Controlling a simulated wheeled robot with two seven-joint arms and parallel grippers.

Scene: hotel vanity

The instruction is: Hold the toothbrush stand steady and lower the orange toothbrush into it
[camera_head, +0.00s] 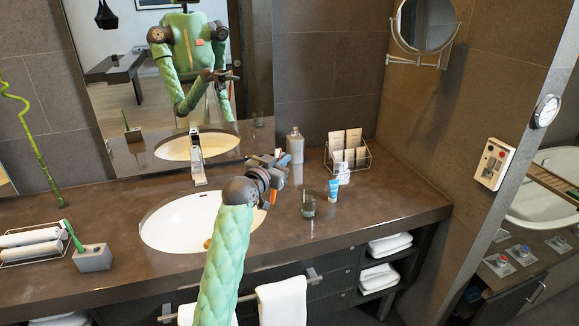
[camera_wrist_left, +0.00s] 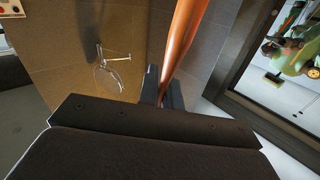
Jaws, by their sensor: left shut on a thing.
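My left gripper (camera_head: 281,163) is above the vanity counter, to the right of the sink. It is shut on the orange toothbrush (camera_head: 273,196), which shows as a long orange handle (camera_wrist_left: 185,40) between the fingers in the left wrist view. In the head view the fingers hide its middle part. The grey block-shaped toothbrush stand (camera_head: 93,261) is on the counter left of the sink, well away from the gripper. A green toothbrush (camera_head: 72,236) leans to the left in it. My right gripper is not in view.
The white sink (camera_head: 165,222) and its faucet (camera_head: 197,160) lie between gripper and stand. Rolled towels in a rack (camera_head: 32,246) are left of the stand. A glass (camera_head: 308,204), a blue-white tube (camera_head: 333,191), a soap bottle (camera_head: 295,146) and a wire card rack (camera_head: 348,158) are on the right.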

